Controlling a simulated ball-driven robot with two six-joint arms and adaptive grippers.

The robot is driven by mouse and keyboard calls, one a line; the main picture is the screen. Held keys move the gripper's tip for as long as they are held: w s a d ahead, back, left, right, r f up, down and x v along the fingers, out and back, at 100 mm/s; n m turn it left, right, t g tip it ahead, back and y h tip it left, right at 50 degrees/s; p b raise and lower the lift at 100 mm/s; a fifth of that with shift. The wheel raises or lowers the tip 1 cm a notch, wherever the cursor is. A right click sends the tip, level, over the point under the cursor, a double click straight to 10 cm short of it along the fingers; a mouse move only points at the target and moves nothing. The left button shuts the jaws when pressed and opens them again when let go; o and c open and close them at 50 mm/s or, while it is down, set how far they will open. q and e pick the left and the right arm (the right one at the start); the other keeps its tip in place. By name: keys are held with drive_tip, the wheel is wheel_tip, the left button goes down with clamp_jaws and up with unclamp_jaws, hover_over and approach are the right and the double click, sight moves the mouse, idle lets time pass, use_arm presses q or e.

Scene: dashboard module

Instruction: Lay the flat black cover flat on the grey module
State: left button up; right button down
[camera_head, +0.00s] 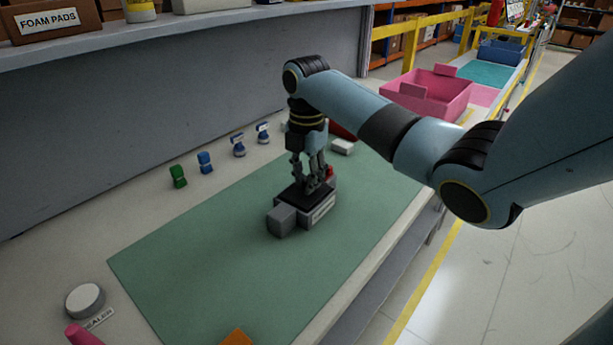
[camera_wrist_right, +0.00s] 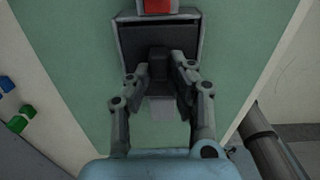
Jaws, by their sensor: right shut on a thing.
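The grey module (camera_head: 320,211) stands on the green mat (camera_head: 210,265), with a grey block (camera_head: 281,220) at its near left end and a red part (camera_head: 329,171) at its far end. The flat black cover (camera_head: 300,195) lies over the module's top and looks about level; I cannot tell whether it touches all round. My right gripper (camera_head: 313,184) points down and is shut on the cover's raised black middle piece. In the right wrist view, the gripper (camera_wrist_right: 157,78) straddles that piece, and the cover (camera_wrist_right: 160,38) sits within the module's grey outline. My left gripper is not in view.
Green (camera_head: 178,176) and blue (camera_head: 205,162) small parts stand along the mat's back edge. A white piece (camera_head: 342,146) lies beyond the module. A round white-topped item (camera_head: 85,299) is at front left, an orange piece (camera_head: 236,338) at the near edge. The mat's front half is mostly clear.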

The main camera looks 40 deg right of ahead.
drive_tip(key=shift+f, duration=0.4)
drive_tip(key=c, duration=1.1)
unclamp_jaws()
drive_tip(key=shift+r, duration=0.1)
wheel_tip(320, 180, up, 12)
drive_tip(key=shift+f, duration=0.15)
